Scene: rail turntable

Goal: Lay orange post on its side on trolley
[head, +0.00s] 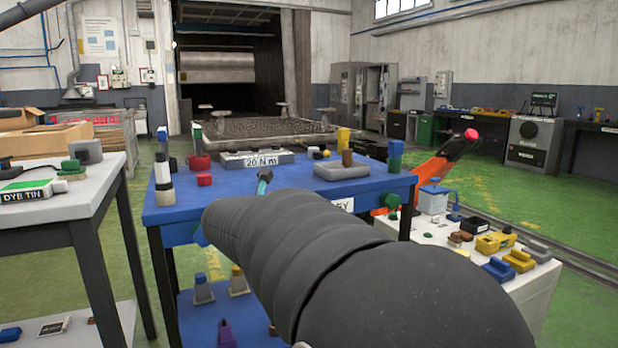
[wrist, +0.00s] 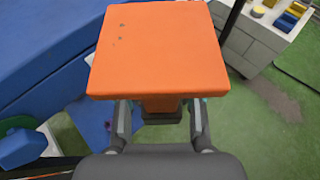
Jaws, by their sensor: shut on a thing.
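In the wrist view the orange post (wrist: 155,48) fills the upper middle, its broad square end facing the camera and a narrower part below it. My gripper (wrist: 160,112) is shut on that narrower part, with a finger on either side. The post's far end is hidden. The blue trolley (wrist: 45,50) lies to the left, and green floor shows to the right of the post. In the head view the trolley (head: 375,187) stands beyond my arm, which hides its front middle. My gripper and the held post cannot be made out there.
Several items crowd the trolley top, including a torque box (head: 255,159) and stacked cylinders (head: 395,160). A slanted orange bar (head: 432,168) with a red tip stands to its right. A white cabinet (head: 530,290) with small parts is at right, a grey table (head: 75,205) at left.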

